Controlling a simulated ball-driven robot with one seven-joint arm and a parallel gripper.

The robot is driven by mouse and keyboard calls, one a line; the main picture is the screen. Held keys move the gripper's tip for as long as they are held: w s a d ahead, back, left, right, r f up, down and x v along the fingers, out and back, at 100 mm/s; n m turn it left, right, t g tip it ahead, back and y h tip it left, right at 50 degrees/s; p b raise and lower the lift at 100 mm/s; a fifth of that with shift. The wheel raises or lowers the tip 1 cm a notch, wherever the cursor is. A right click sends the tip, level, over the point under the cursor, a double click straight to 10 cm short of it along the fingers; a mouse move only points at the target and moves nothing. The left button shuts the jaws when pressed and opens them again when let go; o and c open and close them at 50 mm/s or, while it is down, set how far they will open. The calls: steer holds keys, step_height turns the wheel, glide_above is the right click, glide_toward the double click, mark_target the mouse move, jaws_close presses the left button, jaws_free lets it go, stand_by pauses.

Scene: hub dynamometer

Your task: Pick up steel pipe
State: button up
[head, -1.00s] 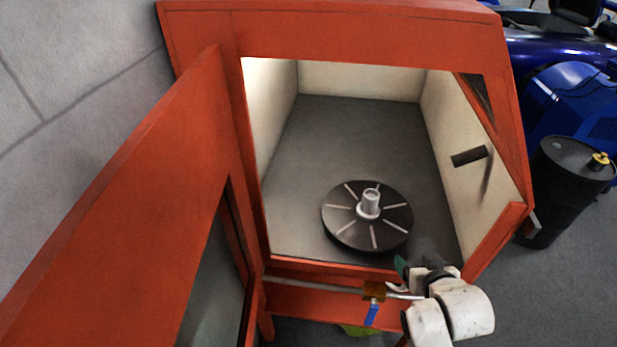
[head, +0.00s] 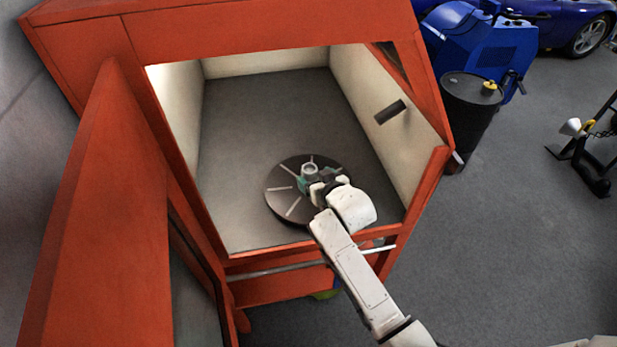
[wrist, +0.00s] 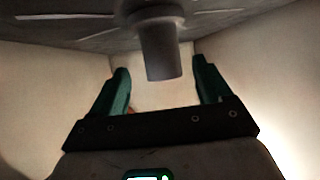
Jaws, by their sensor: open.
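The steel pipe (head: 309,169) is a short grey tube. It stands upright at the hub of a dark round turntable (head: 283,208) with light radial lines, inside the orange cabinet. In the wrist view the pipe (wrist: 160,52) shows between the two green fingers, in line with the gap. My gripper (head: 311,183) is open at the near side of the pipe, over the turntable, with its green fingers partly hidden by the wrist. In the wrist view my gripper (wrist: 161,70) has clear space on both sides of the pipe; contact does not show.
The orange cabinet (head: 240,38) frames the opening, with its front lip below my arm and its open door (head: 90,210) at left. A dark cylinder (head: 390,111) sticks out from the right inner wall. A black drum (head: 468,110) stands outside at right.

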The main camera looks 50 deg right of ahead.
mark_target(312, 176)
steer(key=shift+x, duration=2.2)
steer(key=shift+w+a+r, duration=0.1)
steer(key=shift+w+a, duration=0.05)
steer(key=c, duration=1.3)
